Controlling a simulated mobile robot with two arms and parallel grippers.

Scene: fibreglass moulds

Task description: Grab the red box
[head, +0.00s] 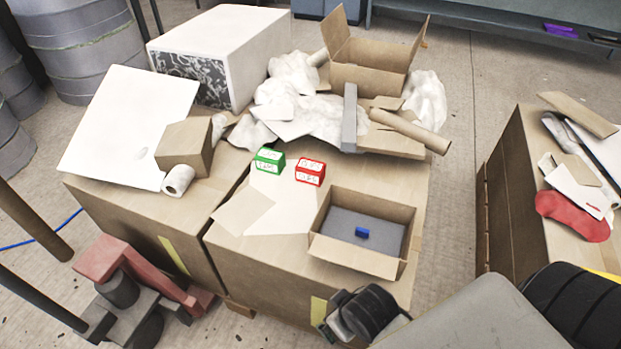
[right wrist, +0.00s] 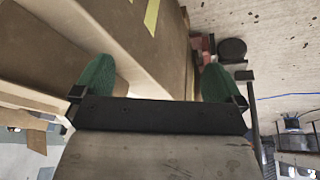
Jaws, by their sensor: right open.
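The red box (head: 310,172) is a small cube with white labels. It stands on a white sheet on top of a large cardboard box, just right of a similar green box (head: 269,160). My right gripper shows in the right wrist view (right wrist: 158,82), its two green-padded fingers wide apart with nothing between them. In the head view the black end of my right arm is low at the front edge of the large box, well short of the red box. The red box is not visible in the right wrist view. My left gripper is not in view.
An open carton (head: 360,264) with a blue block (head: 361,232) inside stands between my right arm and the red box. Crumpled white wrapping (head: 310,118) and a cardboard tube (head: 410,131) lie behind. A white panel (head: 125,125) lies at left.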

